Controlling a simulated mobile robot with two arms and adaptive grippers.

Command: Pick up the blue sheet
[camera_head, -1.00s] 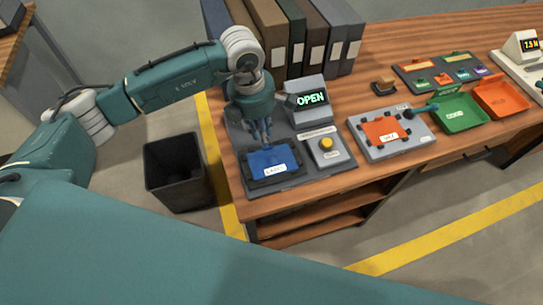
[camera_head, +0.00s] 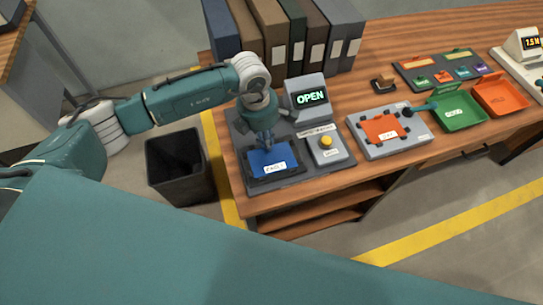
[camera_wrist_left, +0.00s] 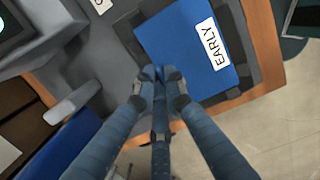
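The blue sheet (camera_head: 288,157) lies flat on a dark frame on the grey station at the table's front left. It bears a white label, which reads "EARLY" in the left wrist view (camera_wrist_left: 213,44). My left gripper (camera_head: 268,148) points down at the sheet's back edge. In the left wrist view its fingertips (camera_wrist_left: 159,74) are close together, at or just over that edge. I cannot tell whether the edge is between them. The fingers hide part of the edge. My right gripper is not in view.
An "OPEN" display (camera_head: 311,97) and a box with a yellow button (camera_head: 326,141) stand right of the sheet. Binders (camera_head: 300,40) stand behind. An orange sheet (camera_head: 383,129) on a grey plate and green (camera_head: 461,110) and orange (camera_head: 502,97) trays lie farther right. A bin (camera_head: 178,170) stands left.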

